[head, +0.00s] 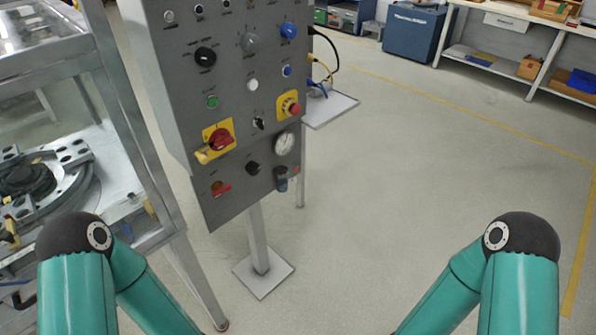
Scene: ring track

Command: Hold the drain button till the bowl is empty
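A grey control panel (232,120) stands on a post, left of centre. The labels are too small to read, so I cannot tell which is the drain button. A round dark part (28,180) sits inside the metal-framed machine at the left; I cannot tell whether it is the bowl, and no water level shows. Both my teal arms are low in the picture, left and right; neither gripper shows.
The panel also has a red rotary switch (220,139), a red emergency stop (289,105) and a gauge (285,143). The machine's frame (135,130) stands close left. The floor (410,190) to the right is clear.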

